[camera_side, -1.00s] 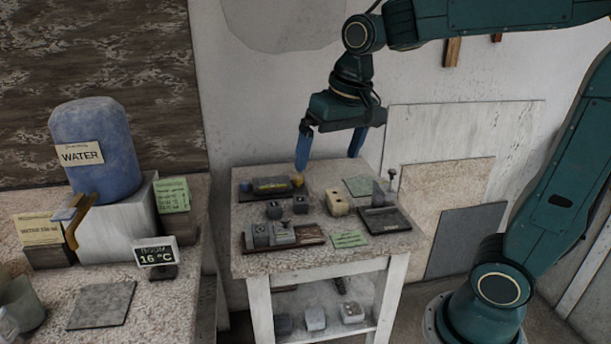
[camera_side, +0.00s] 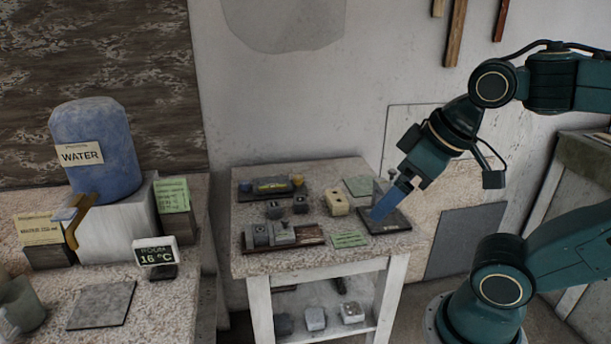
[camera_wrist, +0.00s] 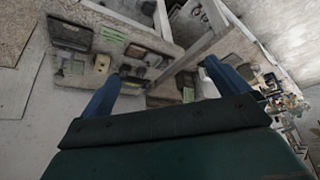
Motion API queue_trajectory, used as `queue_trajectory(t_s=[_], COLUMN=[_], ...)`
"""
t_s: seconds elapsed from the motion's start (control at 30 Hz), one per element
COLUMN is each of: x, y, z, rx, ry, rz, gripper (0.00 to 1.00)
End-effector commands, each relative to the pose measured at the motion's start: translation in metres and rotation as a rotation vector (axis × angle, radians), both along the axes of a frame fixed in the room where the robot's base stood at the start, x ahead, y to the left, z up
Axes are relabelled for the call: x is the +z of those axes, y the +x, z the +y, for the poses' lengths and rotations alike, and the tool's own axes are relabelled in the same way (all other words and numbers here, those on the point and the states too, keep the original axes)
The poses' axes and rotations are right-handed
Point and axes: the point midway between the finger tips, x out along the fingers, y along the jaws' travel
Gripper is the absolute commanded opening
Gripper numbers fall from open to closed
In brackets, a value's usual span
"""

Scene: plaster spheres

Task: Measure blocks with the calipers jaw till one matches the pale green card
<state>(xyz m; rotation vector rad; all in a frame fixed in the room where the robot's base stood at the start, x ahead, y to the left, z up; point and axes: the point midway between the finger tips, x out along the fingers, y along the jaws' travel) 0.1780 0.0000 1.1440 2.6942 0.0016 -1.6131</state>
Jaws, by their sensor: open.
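The pale green card (camera_side: 349,239) lies at the front of the small table, with writing on it. Two dark blocks (camera_side: 273,209) (camera_side: 300,204) and a cream block (camera_side: 337,202) with dark spots stand behind it. A grey stepped device (camera_side: 270,235), possibly the calipers, sits on a brown board at front left. My gripper (camera_side: 385,208) slants down over the dark tray at the table's right; whether it touches the tray is unclear. Its blue fingers stand wide apart and empty in the wrist view (camera_wrist: 163,85).
The dark tray (camera_side: 400,224) has an upright pin by it. A rack (camera_side: 248,196) with yellow and blue pieces lies at back left, a green square (camera_side: 358,186) at back right. Several blocks rest on the lower shelf (camera_side: 335,333). A water jug (camera_side: 95,150) stands on the left counter.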

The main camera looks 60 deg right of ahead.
Motion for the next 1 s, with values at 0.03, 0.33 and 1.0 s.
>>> queue_trajectory(t_s=[0.03, 0.33, 1.0], x=[0.000, 0.000, 0.015], y=[0.000, 0.000, 0.035], z=[0.000, 0.000, -0.005], rx=[0.000, -0.001, -0.176], ry=[0.000, 0.000, 0.076], rz=[0.000, 0.000, 0.063], gripper=[1.00, 1.00, 0.41])
